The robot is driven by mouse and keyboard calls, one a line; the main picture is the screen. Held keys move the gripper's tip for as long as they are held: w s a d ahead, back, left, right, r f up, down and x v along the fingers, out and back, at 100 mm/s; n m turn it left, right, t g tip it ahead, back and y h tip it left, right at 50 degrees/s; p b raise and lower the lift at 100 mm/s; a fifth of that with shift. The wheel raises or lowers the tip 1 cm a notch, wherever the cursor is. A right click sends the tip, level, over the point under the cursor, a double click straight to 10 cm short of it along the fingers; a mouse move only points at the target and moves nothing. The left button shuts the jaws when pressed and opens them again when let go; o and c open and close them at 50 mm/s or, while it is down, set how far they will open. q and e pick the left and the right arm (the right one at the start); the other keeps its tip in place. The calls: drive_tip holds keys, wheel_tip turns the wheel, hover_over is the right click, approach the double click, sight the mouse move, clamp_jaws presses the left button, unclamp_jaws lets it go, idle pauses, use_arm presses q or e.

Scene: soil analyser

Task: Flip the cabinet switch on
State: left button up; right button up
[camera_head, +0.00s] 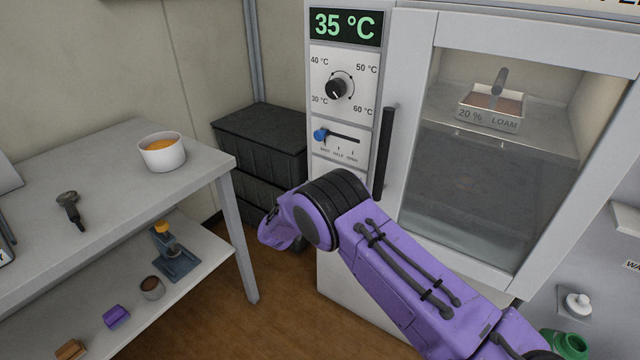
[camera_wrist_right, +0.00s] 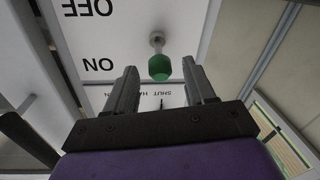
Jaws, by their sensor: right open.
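The switch (camera_wrist_right: 157,40) shows in the right wrist view as a metal lever with a green tip (camera_wrist_right: 160,68), on a white panel with upside-down OFF and ON labels. The tip points down the picture, near the height of ON; I cannot tell its set position for sure. My right gripper (camera_wrist_right: 161,72) is open, its two fingers on either side of the tip in the picture, with no clear contact. In the head view the cabinet (camera_head: 350,290) stands at the centre right, and my purple right arm hides the switch and the gripper. My left gripper is out of view.
Above my arm are a lit 35 °C display (camera_head: 346,25), a dial (camera_head: 337,89), a blue-knobbed slider (camera_head: 321,135) and a black door handle (camera_head: 384,153). A tray of loam (camera_head: 490,119) sits behind the glass. A table (camera_head: 105,165) stands left, black crates (camera_head: 262,140) behind.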

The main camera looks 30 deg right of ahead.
drive_tip(key=x, duration=0.3)
drive_tip(key=shift+w+d, duration=0.15)
drive_tip(key=shift+d, duration=0.1)
clamp_jaws()
drive_tip(key=shift+d+r+g+y+p, duration=0.1)
drive_tip(key=shift+r+g+y+p, duration=0.35)
drive_tip(key=shift+p, duration=0.65)
drive_tip(key=shift+f+t+y, duration=0.25)
unclamp_jaws()
